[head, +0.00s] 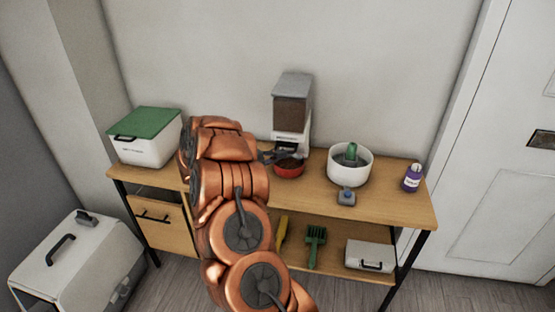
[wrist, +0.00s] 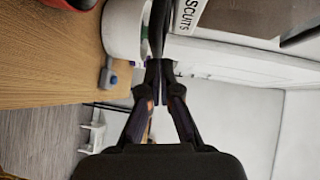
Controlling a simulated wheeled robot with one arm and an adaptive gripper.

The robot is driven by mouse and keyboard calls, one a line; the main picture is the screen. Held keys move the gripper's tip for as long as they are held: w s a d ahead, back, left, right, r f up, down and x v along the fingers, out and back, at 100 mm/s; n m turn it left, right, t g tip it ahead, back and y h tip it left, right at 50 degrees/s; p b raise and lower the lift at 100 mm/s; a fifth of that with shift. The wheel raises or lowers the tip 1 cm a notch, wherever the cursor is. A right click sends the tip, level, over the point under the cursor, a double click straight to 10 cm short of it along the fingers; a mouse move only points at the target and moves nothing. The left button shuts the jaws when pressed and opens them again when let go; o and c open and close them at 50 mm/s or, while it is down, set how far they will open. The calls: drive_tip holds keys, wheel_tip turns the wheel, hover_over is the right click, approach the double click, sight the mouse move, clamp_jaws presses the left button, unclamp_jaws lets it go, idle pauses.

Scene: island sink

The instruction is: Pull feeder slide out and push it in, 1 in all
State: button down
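The feeder (head: 292,112) stands at the back of the table, with a grey lid, a brown-filled hopper and a white base. A red bowl (head: 289,168) with brown food sits under its front. My gripper (head: 283,156) is at the feeder's front, just above the bowl. In the wrist view, the fingers of my gripper (wrist: 159,70) are drawn together at the end of a dark bar, which looks like the feeder slide (wrist: 158,28). The labelled feeder front (wrist: 188,15) is beside it. My arm and gripper hide most of the slide in the head view.
A white bin with a green lid (head: 145,138) stands at the left. A white bowl (head: 349,166), a small grey-blue item (head: 346,197) and a purple bottle (head: 412,178) are at the right. The lower shelf holds a green brush (head: 315,246) and a white box (head: 370,256).

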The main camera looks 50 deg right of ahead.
drive_tip(key=s+b+v, duration=0.2)
drive_tip(key=b+v, duration=0.1)
drive_tip(key=v, duration=1)
drive_tip(key=shift+a+b, duration=0.3)
drive_tip(key=shift+b, duration=0.05)
